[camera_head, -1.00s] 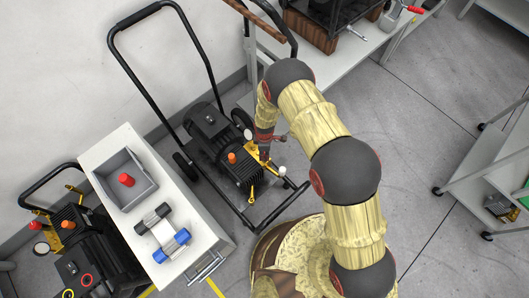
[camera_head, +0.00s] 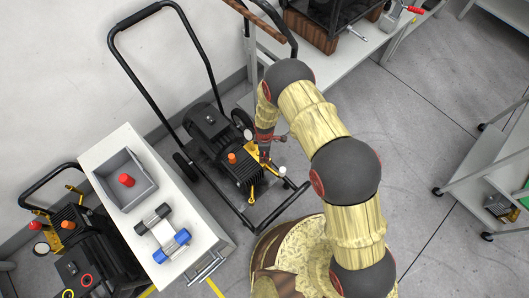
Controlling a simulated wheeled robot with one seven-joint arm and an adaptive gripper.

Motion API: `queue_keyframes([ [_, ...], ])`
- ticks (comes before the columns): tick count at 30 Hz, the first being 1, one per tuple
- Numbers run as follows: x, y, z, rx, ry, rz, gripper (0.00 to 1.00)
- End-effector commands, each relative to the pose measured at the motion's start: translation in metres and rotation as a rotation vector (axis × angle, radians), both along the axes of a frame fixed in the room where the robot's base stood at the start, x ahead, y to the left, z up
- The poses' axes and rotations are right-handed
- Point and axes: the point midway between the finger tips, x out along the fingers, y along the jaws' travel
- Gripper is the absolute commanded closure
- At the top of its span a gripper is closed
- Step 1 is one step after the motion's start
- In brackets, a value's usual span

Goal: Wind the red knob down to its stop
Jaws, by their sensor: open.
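My gripper (camera_head: 265,147) points down over the front right part of a black wheeled pressure-washer pump (camera_head: 210,140), by its yellow brass fittings (camera_head: 252,165). It is open, but small and partly covered by its own wrist, so the gap between the fingers is hard to see. No red knob shows clearly on this pump; one under the gripper would be hidden, and I cannot tell whether the fingers touch anything. A red-capped part (camera_head: 126,180) sits in a grey bin. Another red knob (camera_head: 35,225) shows on a second black machine (camera_head: 85,255) at lower left.
The grey bin (camera_head: 146,168) and a blue-and-grey part (camera_head: 165,232) are on a white cart (camera_head: 200,215) left of the pump. The pump's black tube handle (camera_head: 130,70) rises at upper left. A bench (camera_head: 345,60) stands behind. Floor at right is clear up to a shelf cart (camera_head: 485,160).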

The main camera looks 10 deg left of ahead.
Motion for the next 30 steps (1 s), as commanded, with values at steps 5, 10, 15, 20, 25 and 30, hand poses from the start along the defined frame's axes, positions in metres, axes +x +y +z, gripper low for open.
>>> queue_keyframes([
  [5,0.001,0.000,0.007,0.001,-0.001,0.000,0.51],
  [10,0.001,0.001,0.032,0.001,-0.002,0.000,0.51],
  [15,0.001,0.000,0.065,0.001,-0.002,0.000,0.51],
  [20,0.001,0.000,0.093,0.001,-0.001,0.000,0.51],
  [25,0.000,0.000,0.113,0.000,-0.001,0.000,0.51],
  [30,0.000,0.000,0.119,0.000,0.001,0.000,0.51],
])
